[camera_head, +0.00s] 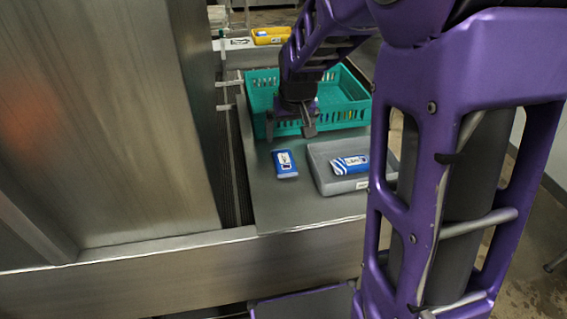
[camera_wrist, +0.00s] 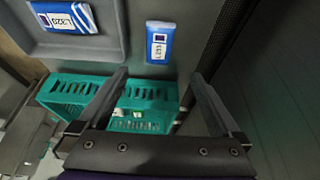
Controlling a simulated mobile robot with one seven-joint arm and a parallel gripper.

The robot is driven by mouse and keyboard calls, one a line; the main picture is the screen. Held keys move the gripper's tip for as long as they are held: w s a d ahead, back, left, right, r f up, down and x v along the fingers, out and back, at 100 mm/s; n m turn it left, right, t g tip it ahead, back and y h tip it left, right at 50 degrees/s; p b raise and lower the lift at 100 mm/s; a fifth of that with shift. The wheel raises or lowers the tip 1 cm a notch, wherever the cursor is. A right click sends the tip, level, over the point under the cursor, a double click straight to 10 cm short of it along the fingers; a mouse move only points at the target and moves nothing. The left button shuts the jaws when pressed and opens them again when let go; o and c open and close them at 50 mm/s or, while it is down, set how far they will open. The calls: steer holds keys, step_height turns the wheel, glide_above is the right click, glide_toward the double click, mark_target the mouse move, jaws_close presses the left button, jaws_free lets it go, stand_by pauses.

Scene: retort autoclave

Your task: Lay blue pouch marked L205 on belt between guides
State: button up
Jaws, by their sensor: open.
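A blue and white pouch (camera_head: 285,163) lies flat on the grey worktop. It also shows in the wrist view (camera_wrist: 159,44), where its label seems to begin with L2; the rest is too small to read surely. A second blue pouch (camera_head: 350,165) lies in a grey tray (camera_head: 321,172); its label in the wrist view (camera_wrist: 66,18) looks like L320. My gripper (camera_head: 290,128) is open and empty, above the worktop and beyond the loose pouch. In the wrist view the fingertips (camera_wrist: 159,76) stand apart, short of that pouch. The dark belt (camera_head: 232,165) runs left of the worktop.
A green crate (camera_head: 340,108) stands behind the grey tray. A yellow container (camera_head: 270,36) sits farther back. A tall metal housing (camera_head: 115,120) rises left of the belt. The worktop around the loose pouch is clear.

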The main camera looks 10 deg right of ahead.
steer(key=b, duration=0.1)
glide_above(284, 159)
steer(key=s, duration=0.3)
step_height(284, 159, down, 9)
steer(key=shift+a+r, duration=0.1)
steer(key=shift+w+b+x, duration=0.2)
steer(key=shift+b+x, duration=0.25)
steer(key=shift+x, duration=2.35)
steer(key=shift+r, duration=0.1)
